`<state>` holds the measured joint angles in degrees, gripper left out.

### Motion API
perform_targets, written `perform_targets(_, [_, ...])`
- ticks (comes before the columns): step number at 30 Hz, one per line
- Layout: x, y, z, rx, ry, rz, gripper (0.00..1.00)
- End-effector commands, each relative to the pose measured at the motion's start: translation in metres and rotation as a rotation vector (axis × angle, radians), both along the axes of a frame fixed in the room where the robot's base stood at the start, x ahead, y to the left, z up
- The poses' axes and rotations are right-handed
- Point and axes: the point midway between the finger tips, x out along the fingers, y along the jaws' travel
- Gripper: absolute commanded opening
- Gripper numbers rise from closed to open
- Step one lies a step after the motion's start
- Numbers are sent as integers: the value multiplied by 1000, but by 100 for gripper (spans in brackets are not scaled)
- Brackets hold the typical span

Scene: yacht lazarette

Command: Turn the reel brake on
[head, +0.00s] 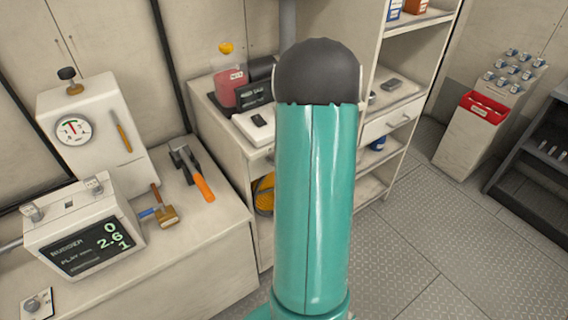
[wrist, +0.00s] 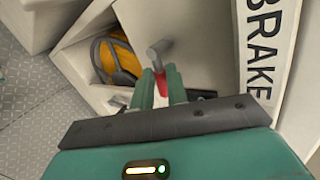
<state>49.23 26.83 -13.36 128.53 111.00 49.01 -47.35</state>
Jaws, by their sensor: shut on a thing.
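My gripper (wrist: 160,76) shows in the wrist view with its two teal fingers closed around a small lever with a red part (wrist: 162,84) and a grey end (wrist: 158,50). The grey end sticks out past the fingertips. A white plate with the word BRAKE (wrist: 262,50) in black runs along the right side of the wrist view. In the head view my teal arm hides the gripper and the lever. I cannot tell from these frames which setting the lever is in.
A bench at left holds a gauge box (head: 82,140), a display box (head: 82,232) and hand tools. Metal floor (head: 420,230) is open at right.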

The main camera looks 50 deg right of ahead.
Motion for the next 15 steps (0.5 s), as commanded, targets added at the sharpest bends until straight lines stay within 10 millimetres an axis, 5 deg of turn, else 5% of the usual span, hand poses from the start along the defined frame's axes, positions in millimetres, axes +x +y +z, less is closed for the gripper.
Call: perform_targets(15, [0,1,5,-172,51,-2,0])
